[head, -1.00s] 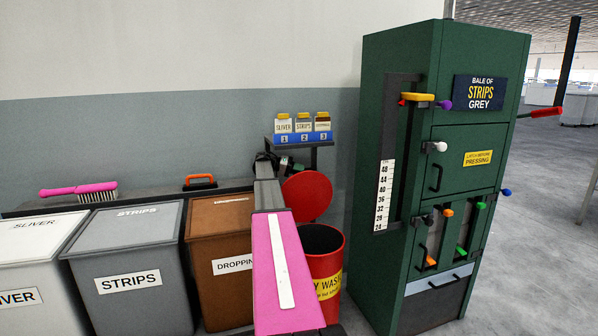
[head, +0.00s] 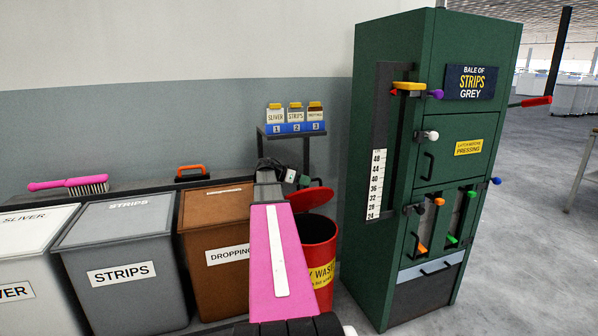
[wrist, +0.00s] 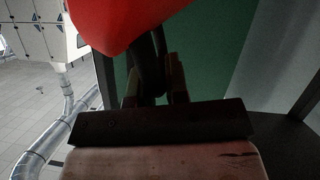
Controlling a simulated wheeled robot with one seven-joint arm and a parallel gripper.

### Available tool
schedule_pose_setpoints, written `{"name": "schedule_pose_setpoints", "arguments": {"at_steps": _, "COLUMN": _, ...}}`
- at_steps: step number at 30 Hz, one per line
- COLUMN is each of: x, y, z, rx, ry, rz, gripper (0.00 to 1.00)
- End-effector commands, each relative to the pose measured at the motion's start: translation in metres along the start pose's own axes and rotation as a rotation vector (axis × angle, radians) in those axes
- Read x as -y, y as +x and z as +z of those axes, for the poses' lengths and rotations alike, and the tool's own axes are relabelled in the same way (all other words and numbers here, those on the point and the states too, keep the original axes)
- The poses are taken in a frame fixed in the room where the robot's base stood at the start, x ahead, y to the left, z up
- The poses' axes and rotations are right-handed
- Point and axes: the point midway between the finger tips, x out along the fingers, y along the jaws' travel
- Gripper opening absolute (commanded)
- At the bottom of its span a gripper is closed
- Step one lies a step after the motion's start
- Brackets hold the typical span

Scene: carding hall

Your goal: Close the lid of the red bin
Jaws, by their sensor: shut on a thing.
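The red bin (head: 320,238) stands between the brown bin and the green press, with a yellow label on its front, partly hidden by my arm. Its round red lid (head: 313,197) is hinged up, tilted low over the rear of the mouth, and the dark opening shows beneath it. My gripper (head: 290,177) is at the lid's left side. In the wrist view, the lid (wrist: 125,22) fills the top, and my gripper (wrist: 157,88) is shut on a dark curved piece by the lid, which looks like its handle. Its join to the lid is hard to see.
The brown bin (head: 213,220) and grey bin (head: 120,250) stand close on the left. The green press (head: 394,180) with levers stands close on the right. Open floor (head: 530,220) lies at far right.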

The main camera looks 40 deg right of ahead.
Motion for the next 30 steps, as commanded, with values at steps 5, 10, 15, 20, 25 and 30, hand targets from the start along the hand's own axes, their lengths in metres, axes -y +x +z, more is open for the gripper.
{"name": "schedule_pose_setpoints", "arguments": {"at_steps": 5, "x": -0.029, "y": 0.011, "z": 0.027, "rx": 0.000, "ry": 0.118, "rz": -0.048, "gripper": 0.00}}
{"name": "schedule_pose_setpoints", "arguments": {"at_steps": 10, "x": -0.040, "y": 0.019, "z": 0.044, "rx": -0.001, "ry": 0.160, "rz": -0.065, "gripper": 0.00}}
{"name": "schedule_pose_setpoints", "arguments": {"at_steps": 15, "x": -0.046, "y": 0.023, "z": 0.055, "rx": -0.002, "ry": 0.159, "rz": -0.065, "gripper": 0.00}}
{"name": "schedule_pose_setpoints", "arguments": {"at_steps": 20, "x": -0.048, "y": 0.025, "z": 0.060, "rx": -0.002, "ry": 0.157, "rz": -0.065, "gripper": 0.00}}
{"name": "schedule_pose_setpoints", "arguments": {"at_steps": 25, "x": -0.048, "y": 0.026, "z": 0.062, "rx": -0.002, "ry": 0.157, "rz": -0.065, "gripper": 0.00}}
{"name": "schedule_pose_setpoints", "arguments": {"at_steps": 30, "x": -0.048, "y": 0.026, "z": 0.061, "rx": -0.002, "ry": 0.157, "rz": -0.065, "gripper": 0.00}}
